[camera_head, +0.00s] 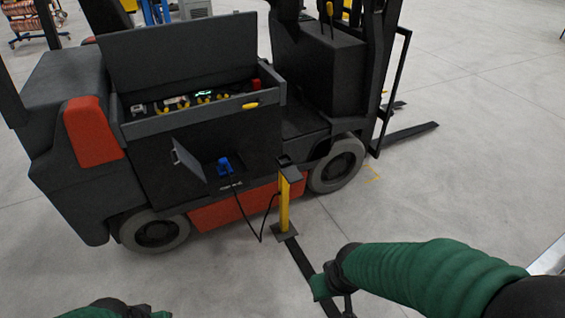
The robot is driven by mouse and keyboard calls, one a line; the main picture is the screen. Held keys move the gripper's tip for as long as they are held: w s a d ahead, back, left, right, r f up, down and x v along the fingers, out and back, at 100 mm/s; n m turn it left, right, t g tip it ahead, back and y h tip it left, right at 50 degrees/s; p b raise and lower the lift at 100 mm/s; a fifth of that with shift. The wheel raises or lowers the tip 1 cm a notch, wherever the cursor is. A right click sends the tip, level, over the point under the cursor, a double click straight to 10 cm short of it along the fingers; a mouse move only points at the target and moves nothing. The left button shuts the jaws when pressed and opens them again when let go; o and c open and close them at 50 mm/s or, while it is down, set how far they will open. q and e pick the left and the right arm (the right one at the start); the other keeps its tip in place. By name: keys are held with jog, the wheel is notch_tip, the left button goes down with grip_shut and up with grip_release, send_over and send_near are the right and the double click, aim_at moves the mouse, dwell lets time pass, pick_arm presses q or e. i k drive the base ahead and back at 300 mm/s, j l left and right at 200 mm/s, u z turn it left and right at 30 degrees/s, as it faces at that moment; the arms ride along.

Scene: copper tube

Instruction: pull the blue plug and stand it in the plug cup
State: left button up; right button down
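The blue plug (225,167) sits in the dark side panel of a forklift, beside a small open flap (188,160). A black cable (250,222) hangs from below the plug and loops toward a yellow post (284,205). A dark holder (290,173) tops the post; I cannot make out clearly whether it is the plug cup. My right arm comes in from the right in a green sleeve; its dark end (338,283) is low, right of the post and apart from the plug. Its fingers are unclear. Only part of my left arm shows at the bottom left edge; its gripper is out of view.
The forklift (200,215) has an open top compartment (200,105) with a raised lid. The post stands on a dark base plate (284,231), with a dark strip (303,265) on the floor. Grey floor (450,180) is clear to the right.

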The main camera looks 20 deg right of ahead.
aim_at(224, 162)
jog(key=i+j, duration=0.2)
jog(key=i, duration=0.5)
jog(key=i+j+u, duration=0.1)
jog(key=i+j, duration=0.15)
jog(key=i, duration=0.4)
jog(key=i+j, duration=0.15)
jog(key=i, duration=0.55)
jog(key=i+j+u, duration=0.15)
jog(key=i, duration=0.5)
